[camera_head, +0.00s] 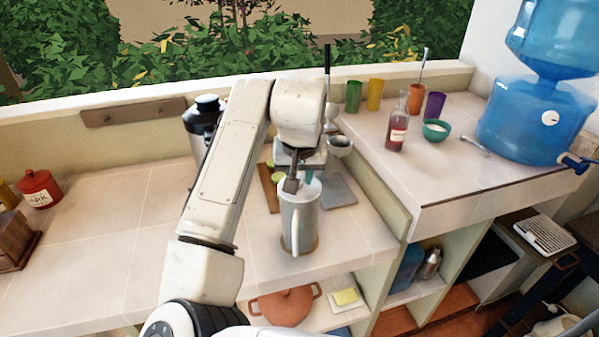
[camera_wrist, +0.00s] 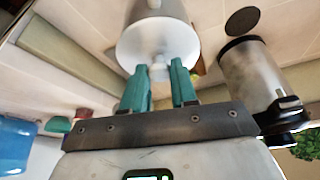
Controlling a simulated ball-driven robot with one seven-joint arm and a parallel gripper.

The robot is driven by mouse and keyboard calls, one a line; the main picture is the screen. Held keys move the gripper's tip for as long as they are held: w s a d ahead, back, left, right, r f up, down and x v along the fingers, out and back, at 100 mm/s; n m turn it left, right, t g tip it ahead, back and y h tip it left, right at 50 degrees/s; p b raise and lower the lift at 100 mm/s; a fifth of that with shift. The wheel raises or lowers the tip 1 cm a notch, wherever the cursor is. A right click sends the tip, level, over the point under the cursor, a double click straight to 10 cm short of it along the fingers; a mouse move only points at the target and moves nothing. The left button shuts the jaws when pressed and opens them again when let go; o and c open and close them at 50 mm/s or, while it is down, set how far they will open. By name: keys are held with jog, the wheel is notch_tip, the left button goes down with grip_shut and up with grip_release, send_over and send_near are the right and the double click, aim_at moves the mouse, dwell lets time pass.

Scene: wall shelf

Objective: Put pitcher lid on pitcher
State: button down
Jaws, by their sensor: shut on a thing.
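The pitcher (camera_head: 301,226) is a grey metal jug with a handle, standing upright on the near part of the counter. Its body shows behind the lid in the wrist view (camera_wrist: 156,12). The pitcher lid (camera_wrist: 158,40) is a pale, round disc with a small knob. It also shows at the pitcher's mouth in the head view (camera_head: 311,188). My gripper (camera_wrist: 158,69) has its teal fingers shut on the lid's knob. In the head view my gripper (camera_head: 293,182) is right above the pitcher's mouth. I cannot tell whether the lid is fully seated on the rim.
A dark-topped metal container (camera_head: 204,125) stands behind my arm. A grey board (camera_head: 338,190) and a wooden board (camera_head: 267,188) lie behind the pitcher. A raised counter at right holds a bottle (camera_head: 397,123), cups and a blue water dispenser (camera_head: 535,120). The left counter is mostly clear.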

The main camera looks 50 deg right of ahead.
dwell(0.4)
jog(key=c, duration=0.8)
grip_release()
jog(key=shift+r, duration=0.1)
jog(key=shift+r+p, duration=3.25)
jog(key=shift+r, duration=0.15)
